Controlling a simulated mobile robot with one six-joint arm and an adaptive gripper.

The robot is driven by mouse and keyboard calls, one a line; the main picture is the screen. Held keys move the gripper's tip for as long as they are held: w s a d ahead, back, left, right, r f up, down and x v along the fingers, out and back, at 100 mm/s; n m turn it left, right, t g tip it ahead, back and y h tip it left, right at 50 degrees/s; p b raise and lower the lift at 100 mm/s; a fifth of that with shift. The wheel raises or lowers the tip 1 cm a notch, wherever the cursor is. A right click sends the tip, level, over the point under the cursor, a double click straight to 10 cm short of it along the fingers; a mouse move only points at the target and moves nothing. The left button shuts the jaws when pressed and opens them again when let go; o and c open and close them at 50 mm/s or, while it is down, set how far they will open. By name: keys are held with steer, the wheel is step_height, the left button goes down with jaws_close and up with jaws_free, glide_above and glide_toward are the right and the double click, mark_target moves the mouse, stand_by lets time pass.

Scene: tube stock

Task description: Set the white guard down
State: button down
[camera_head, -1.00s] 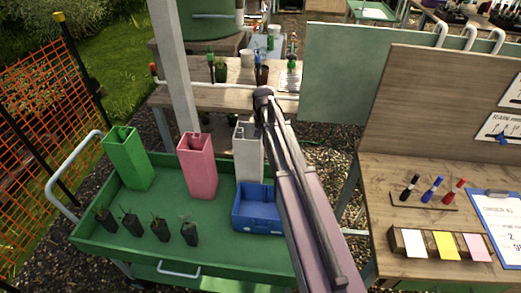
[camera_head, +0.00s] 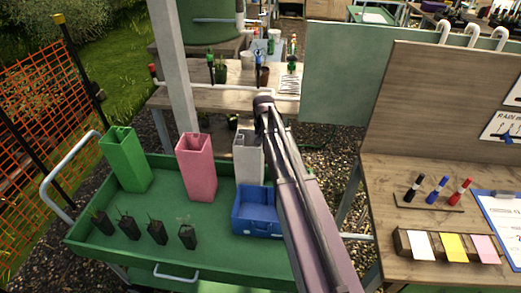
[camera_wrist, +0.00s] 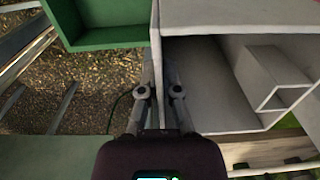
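The white guard (camera_head: 246,165) is a tall, square, open-topped tube, upright at the right of the green cart, behind the blue crate (camera_head: 257,212). Its base is hidden by the crate, so I cannot tell whether it touches the cart. My gripper (camera_head: 261,130) is at its top rim, partly hidden by my arm. In the wrist view, the gripper fingers (camera_wrist: 159,92) stand on either side of one wall of the white guard (camera_wrist: 207,78), closed on it. A smaller square channel (camera_wrist: 270,85) shows inside the guard.
A pink guard (camera_head: 196,168) and a green guard (camera_head: 125,162) stand left of the white guard on the green cart (camera_head: 160,262). Several small potted seedlings (camera_head: 157,232) stand in front. A post (camera_head: 174,70) rises behind. A wooden bench (camera_head: 375,190) is at the right.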

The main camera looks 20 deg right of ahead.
steer(key=shift+f, duration=0.4)
steer(key=shift+f+b, duration=0.1)
steer(key=shift+b, duration=0.2)
steer(key=c, duration=1.3)
jaws_free()
steer(key=o, duration=0.5)
steer(key=shift+r, duration=0.2)
step_height(320, 180, up, 12)
steer(key=p, duration=1.2)
steer(key=shift+d, duration=0.1)
steer(key=shift+s, duration=0.1)
